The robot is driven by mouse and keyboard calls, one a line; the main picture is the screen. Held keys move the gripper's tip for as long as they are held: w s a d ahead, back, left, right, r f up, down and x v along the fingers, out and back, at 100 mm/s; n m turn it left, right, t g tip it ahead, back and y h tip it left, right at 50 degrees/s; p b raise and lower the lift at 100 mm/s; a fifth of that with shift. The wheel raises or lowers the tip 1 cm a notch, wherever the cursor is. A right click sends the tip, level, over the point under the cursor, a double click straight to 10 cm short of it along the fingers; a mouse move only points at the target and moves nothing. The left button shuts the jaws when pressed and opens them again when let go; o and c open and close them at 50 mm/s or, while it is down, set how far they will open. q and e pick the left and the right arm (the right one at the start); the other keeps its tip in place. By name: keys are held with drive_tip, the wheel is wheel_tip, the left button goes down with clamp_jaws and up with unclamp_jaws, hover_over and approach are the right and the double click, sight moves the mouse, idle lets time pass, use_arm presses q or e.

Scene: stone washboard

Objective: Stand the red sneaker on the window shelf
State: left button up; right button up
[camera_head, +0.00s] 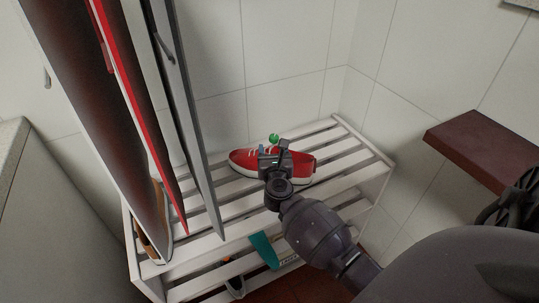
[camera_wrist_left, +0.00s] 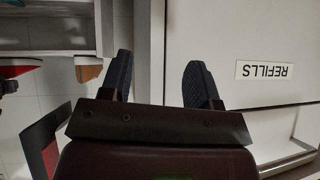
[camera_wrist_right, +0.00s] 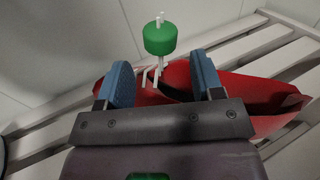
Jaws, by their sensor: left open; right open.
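The red sneaker (camera_head: 300,165) with white laces and sole lies on the top slats of the white rack. My right gripper (camera_head: 271,155) is at the sneaker in the head view. In the right wrist view the open right fingers (camera_wrist_right: 157,85) are spread on either side of the laces, with the red sneaker (camera_wrist_right: 255,95) behind them. I cannot tell whether they touch it. A dark red wall shelf (camera_head: 480,140) stands at the right; I cannot tell if it is the window shelf. My left gripper (camera_wrist_left: 158,80) is open and empty, seen only in the left wrist view.
A green knob on a thin stem (camera_wrist_right: 160,40) rises by the sneaker's laces. Tall red and grey panels (camera_head: 190,120) hang over the left of the slatted rack (camera_head: 340,130). A brown shoe (camera_head: 152,235) stands behind them. A white front labelled REFILLS (camera_wrist_left: 225,30) is near my left gripper.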

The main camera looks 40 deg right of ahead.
drive_tip(key=shift+w+d+r, duration=0.1)
drive_tip(key=shift+w+d, duration=0.3)
drive_tip(key=shift+w, duration=0.1)
drive_tip(key=shift+c, duration=0.4)
clamp_jaws()
